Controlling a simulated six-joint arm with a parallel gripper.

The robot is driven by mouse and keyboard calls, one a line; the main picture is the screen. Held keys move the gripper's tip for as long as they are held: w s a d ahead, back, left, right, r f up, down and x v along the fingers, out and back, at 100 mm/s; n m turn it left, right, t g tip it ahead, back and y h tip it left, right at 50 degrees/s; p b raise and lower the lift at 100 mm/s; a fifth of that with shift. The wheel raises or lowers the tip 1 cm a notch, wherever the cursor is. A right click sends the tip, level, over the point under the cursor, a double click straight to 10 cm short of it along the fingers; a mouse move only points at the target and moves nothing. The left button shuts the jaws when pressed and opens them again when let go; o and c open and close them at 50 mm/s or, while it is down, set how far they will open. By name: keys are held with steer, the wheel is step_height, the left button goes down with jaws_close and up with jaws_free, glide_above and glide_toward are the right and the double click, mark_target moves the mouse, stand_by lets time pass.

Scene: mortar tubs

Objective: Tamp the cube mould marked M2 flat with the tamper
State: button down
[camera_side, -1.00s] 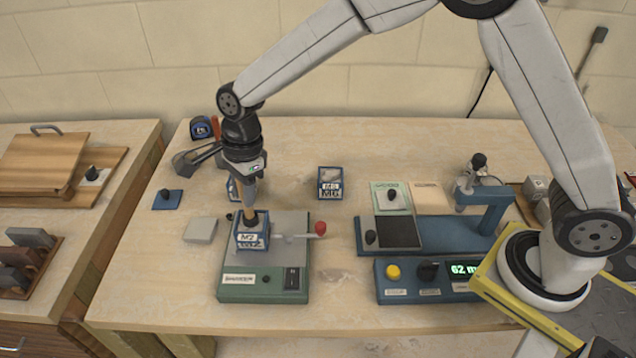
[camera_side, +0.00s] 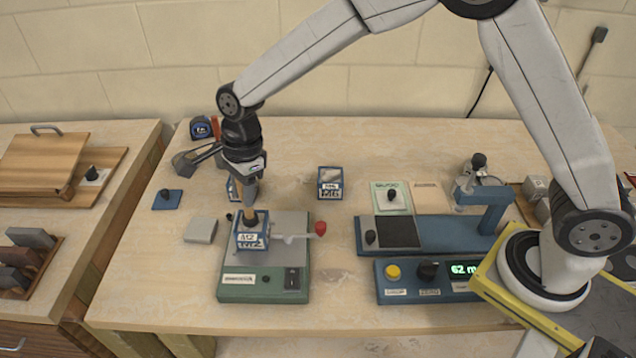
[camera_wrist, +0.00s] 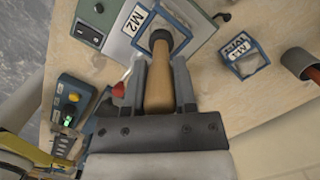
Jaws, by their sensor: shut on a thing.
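The M2 cube mould (camera_side: 254,242) is a blue box with a white label. It stands on the grey plate of a green machine (camera_side: 262,285). It also shows at the top of the wrist view (camera_wrist: 140,17), its label readable. My gripper (camera_side: 250,192) is shut on the tamper's wooden handle (camera_wrist: 158,80) and holds it upright above the mould. The tamper's dark lower end (camera_wrist: 160,40) is inside the mould opening. The fill under it is mostly hidden by the tamper.
A blue mould (camera_side: 330,184) stands to the right and behind; another (camera_side: 233,188) is partly hidden behind my gripper. A red-knobbed lever (camera_side: 319,228) sticks out right of M2. A grey block (camera_side: 201,230) lies left.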

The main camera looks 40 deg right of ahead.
steer(key=shift+r, duration=0.9)
steer(key=shift+f, duration=1.2)
stand_by(1.1)
steer(key=shift+r, duration=0.1)
steer(key=shift+r, duration=1)
steer(key=shift+r, duration=3)
steer(key=shift+s, duration=0.1)
